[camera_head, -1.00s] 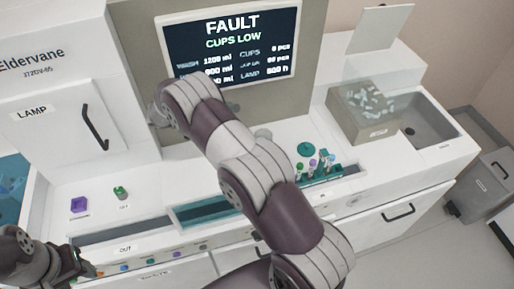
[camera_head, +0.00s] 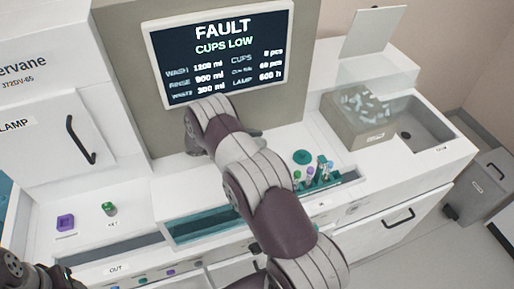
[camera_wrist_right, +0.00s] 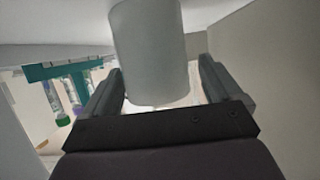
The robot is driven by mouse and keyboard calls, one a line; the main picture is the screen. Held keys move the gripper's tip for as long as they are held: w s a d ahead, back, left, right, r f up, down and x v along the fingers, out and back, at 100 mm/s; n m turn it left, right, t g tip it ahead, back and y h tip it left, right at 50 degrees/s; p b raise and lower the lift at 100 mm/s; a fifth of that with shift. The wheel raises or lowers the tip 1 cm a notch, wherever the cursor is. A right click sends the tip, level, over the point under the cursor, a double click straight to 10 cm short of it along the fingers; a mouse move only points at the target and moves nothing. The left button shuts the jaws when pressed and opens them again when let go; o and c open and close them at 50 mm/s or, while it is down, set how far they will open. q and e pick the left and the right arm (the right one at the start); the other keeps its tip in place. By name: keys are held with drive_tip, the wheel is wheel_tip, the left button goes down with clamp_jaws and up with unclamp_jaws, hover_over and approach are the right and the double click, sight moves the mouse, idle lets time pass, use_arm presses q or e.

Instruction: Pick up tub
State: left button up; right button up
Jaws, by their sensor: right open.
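The tub (camera_wrist_right: 152,50) is a plain pale grey cylinder in the right wrist view. It stands between the two fingers of my right gripper (camera_wrist_right: 160,78), which is open around it, with a gap visible on the right. That view looks upside down. In the head view I cannot make out the tub; my right arm covers that part of the counter in front of the screen. Only part of my left arm shows at the bottom left corner of the head view, and its jaws are not clear.
A teal rack with capped tubes (camera_head: 318,174) stands right of my right arm, and also shows in the wrist view (camera_wrist_right: 75,72). A screen (camera_head: 222,50) reads "FAULT, CUPS LOW".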

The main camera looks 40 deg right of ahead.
drive_tip(key=shift+s+d+f, duration=0.2)
drive_tip(key=shift+s+d, duration=0.1)
drive_tip(key=shift+d, duration=0.3)
drive_tip(key=c, duration=1)
drive_tip(key=shift+c, duration=0.2)
